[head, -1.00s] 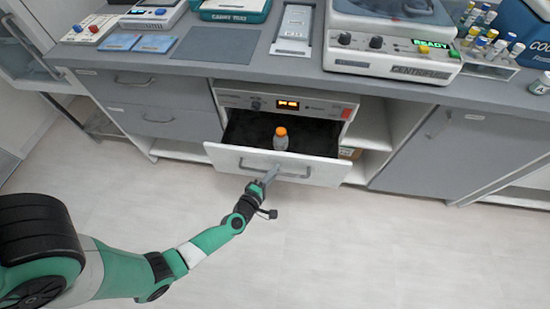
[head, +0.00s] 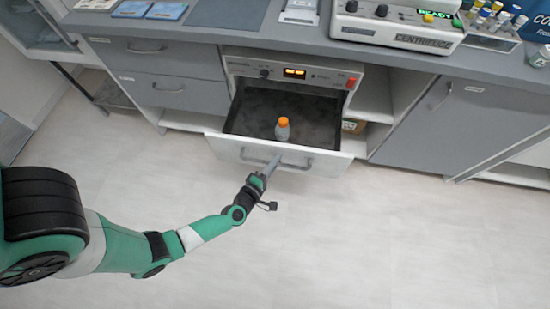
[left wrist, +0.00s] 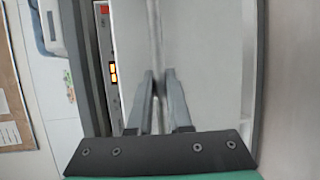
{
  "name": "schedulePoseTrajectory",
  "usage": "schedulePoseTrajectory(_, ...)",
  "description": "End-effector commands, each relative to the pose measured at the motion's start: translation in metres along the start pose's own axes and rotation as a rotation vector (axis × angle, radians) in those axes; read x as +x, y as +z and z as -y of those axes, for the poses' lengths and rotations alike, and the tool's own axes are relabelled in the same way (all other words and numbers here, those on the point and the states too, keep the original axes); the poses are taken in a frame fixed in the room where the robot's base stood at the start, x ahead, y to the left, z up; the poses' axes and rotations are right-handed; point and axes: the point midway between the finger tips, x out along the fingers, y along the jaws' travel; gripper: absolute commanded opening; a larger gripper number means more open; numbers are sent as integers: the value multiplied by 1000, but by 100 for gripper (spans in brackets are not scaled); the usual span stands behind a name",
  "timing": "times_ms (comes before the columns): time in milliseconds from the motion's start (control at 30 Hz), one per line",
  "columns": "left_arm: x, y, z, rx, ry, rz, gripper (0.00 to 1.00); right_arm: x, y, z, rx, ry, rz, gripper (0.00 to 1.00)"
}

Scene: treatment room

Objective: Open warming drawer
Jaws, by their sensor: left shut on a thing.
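The warming drawer (head: 225,146) is pulled out below the counter, and its dark interior shows. A small bottle with an orange cap (head: 282,130) stands upright inside it. The drawer's bar handle (head: 292,166) runs across its white front. My left gripper (head: 268,169) is shut on the left part of this handle. In the left wrist view, the fingers of my left gripper (left wrist: 158,76) close around the handle bar (left wrist: 154,30) in front of the pale drawer front (left wrist: 200,60). My right gripper is in neither view.
The warmer's panel (head: 325,78) with a lit orange display sits above the drawer. A grey cabinet (head: 440,125) is on the right, and grey drawers (head: 165,90) are on the left. A centrifuge (head: 395,30) stands on the counter. The floor in front is clear.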

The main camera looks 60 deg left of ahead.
Motion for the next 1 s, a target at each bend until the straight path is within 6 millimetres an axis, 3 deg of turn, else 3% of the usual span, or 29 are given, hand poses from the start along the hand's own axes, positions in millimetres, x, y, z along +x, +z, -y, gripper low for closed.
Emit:
schedulePoseTrajectory(33, 0, 0, 0, 0, 0, 1, 0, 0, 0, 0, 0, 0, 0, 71)
schedulePoseTrajectory(67, 0, 0, 0, 0, 0, 1, 21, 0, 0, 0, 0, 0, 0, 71)
schedulePoseTrajectory(200, 0, 0, 0, 0, 0, 1, 46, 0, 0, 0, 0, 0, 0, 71)
schedulePoseTrajectory(600, -8, 1, -1, 1, -2, 2, 47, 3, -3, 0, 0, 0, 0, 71)
schedulePoseTrajectory(1000, -93, 2, -3, 5, -3, 11, 47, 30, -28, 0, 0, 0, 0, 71)
